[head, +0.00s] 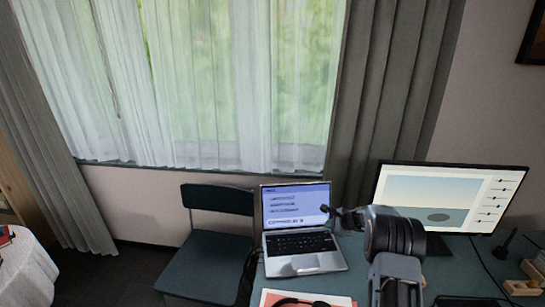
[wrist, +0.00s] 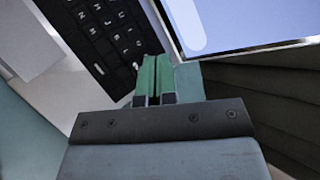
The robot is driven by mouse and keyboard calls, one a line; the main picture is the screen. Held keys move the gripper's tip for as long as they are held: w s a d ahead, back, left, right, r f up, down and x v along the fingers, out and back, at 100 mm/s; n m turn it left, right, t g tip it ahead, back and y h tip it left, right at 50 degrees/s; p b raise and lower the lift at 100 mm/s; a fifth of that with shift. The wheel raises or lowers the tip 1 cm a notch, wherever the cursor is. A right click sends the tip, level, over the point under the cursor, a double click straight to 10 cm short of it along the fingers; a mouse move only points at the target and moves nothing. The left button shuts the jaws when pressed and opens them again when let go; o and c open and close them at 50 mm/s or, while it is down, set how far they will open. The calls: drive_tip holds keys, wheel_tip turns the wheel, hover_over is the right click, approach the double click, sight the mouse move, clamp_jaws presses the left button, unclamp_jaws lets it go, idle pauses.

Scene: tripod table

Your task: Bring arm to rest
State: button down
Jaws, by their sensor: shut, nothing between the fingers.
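My gripper (head: 327,211) is in front of the right edge of the laptop screen in the head view. In the wrist view my gripper (wrist: 154,80) shows two green fingers pressed together with nothing between them. My arm is folded at the elbow and comes up from the lower right. The open laptop (head: 303,265) stands on the desk, left of my arm. Its keyboard (wrist: 98,30) and lit screen (wrist: 235,20) lie beyond the fingertips in the wrist view. I cannot tell whether the gripper touches the laptop.
A monitor (head: 440,195) stands right of my arm. Headphones (head: 300,302) lie on an orange-edged sheet at the desk's front. Wooden blocks (head: 527,285) are at the far right. A dark green chair (head: 212,255) stands left of the desk. Curtains (head: 395,90) hang behind.

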drive_tip(key=s+f+n, duration=0.1)
drive_tip(key=s+a+f+n+g, duration=0.1)
drive_tip(key=s, duration=0.1)
drive_tip(key=s+f+g, duration=0.1)
drive_tip(key=shift+s+a+f+n, duration=0.2)
drive_tip(key=shift+s+f+n, duration=0.05)
drive_tip(key=shift+n, duration=0.15)
drive_tip(key=s, duration=0.1)
drive_tip(key=s+a+n+g, duration=0.1)
drive_tip(key=s+r+n, duration=0.1)
drive_tip(key=shift+s+a, duration=0.2)
drive_tip(key=shift+s, duration=0.1)
drive_tip(key=s+a+r+n+h, duration=0.1)
drive_tip(key=s+a+r+n, duration=0.2)
drive_tip(key=s, duration=0.6)
drive_tip(key=s+a+r+n+h, duration=0.2)
drive_tip(key=s+a+r+n, duration=0.2)
drive_tip(key=s+r+n, duration=0.3)
drive_tip(key=s+a+r+n+g+h, duration=0.1)
drive_tip(key=s+a+r+n, duration=0.3)
drive_tip(key=s+r, duration=0.6)
drive_tip(key=s+n, duration=0.1)
drive_tip(key=s, duration=0.2)
drive_tip(key=shift+s+r+n+h, duration=0.15)
drive_tip(key=shift+s+n+h, duration=0.15)
drive_tip(key=shift+h, duration=0.1)
